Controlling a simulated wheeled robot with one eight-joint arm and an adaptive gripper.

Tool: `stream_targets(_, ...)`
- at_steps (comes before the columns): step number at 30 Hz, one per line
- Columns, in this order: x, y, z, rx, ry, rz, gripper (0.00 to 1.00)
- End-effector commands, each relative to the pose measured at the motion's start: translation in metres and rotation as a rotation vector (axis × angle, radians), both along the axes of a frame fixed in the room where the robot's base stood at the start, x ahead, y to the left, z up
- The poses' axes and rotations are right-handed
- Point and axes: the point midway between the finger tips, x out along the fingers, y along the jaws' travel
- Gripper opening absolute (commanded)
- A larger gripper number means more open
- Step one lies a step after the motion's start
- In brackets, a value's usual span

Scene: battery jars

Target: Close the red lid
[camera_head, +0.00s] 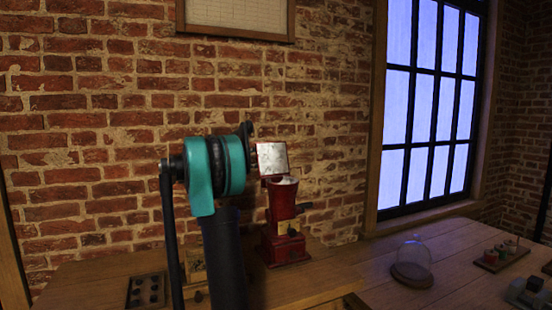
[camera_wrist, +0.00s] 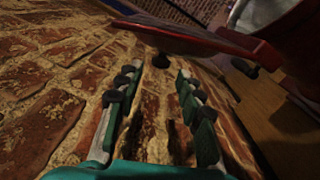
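The red lid (camera_head: 272,158) stands raised on top of a red jar-like device (camera_head: 283,220), its pale inner face toward the head camera. The device stands upright on the wooden table near the brick wall. In the wrist view the red lid (camera_wrist: 200,36) crosses the top, just beyond my fingertips, with part of the device's rim at the upper right. My gripper (camera_wrist: 157,75) is open, with a clear gap between its two teal fingers and nothing in it. In the head view my arm hides most of the gripper, which is close to the left of the lid.
A glass dome (camera_head: 412,260) on a wooden base stands to the right. A small tray (camera_head: 502,256) with spools lies farther right. A dark holed block (camera_head: 147,290) lies at the left. The brick wall (camera_head: 110,130) is close behind; table between device and dome is clear.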

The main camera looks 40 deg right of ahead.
Motion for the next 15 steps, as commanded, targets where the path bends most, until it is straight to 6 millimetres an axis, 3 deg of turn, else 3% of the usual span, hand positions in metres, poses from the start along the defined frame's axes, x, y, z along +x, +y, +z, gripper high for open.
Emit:
stream_targets(9, -0.015, -0.061, 0.000, 0.000, 0.000, -0.002, 0.37)
stream_targets(15, -0.021, -0.084, 0.000, 0.000, 0.000, -0.002, 0.37)
